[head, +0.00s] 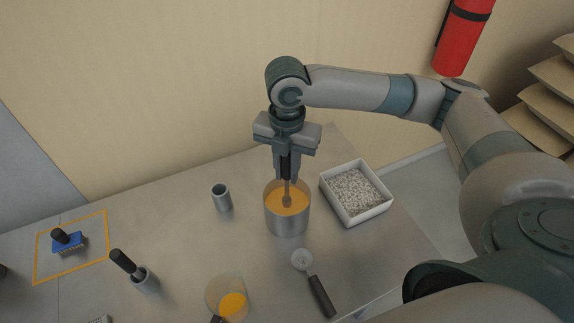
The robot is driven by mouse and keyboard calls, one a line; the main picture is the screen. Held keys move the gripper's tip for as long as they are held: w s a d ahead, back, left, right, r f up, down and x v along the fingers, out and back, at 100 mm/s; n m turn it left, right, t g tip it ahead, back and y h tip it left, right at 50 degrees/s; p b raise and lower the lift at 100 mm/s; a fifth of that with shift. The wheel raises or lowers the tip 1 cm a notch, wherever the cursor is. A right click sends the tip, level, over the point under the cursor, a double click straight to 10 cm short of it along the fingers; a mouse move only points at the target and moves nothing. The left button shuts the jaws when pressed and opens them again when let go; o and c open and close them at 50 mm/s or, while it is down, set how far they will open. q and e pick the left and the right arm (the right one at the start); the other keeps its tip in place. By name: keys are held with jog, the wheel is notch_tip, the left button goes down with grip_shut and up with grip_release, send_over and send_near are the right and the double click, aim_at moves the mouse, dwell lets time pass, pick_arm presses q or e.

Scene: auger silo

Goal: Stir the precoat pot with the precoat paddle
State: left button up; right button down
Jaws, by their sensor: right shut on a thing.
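The precoat pot (287,221) is a round metal pot holding orange liquid, standing on the grey table. My right gripper (287,176) points down above the pot and is shut on the dark handle of the precoat paddle (287,199). The paddle is upright, with its lower end inside the pot at the orange liquid. How deep its tip reaches is hidden by the liquid. My left gripper does not show.
A white box of pale granules (356,193) stands right of the pot, and a small metal cup (221,197) left of it. In front lie a dark-handled tool (318,290) and a clear jug with orange contents (228,298). A blue brush (68,242) sits in an orange outline.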

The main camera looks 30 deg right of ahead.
jog(key=shift+f+b, duration=0.9)
jog(key=shift+f, duration=1.85)
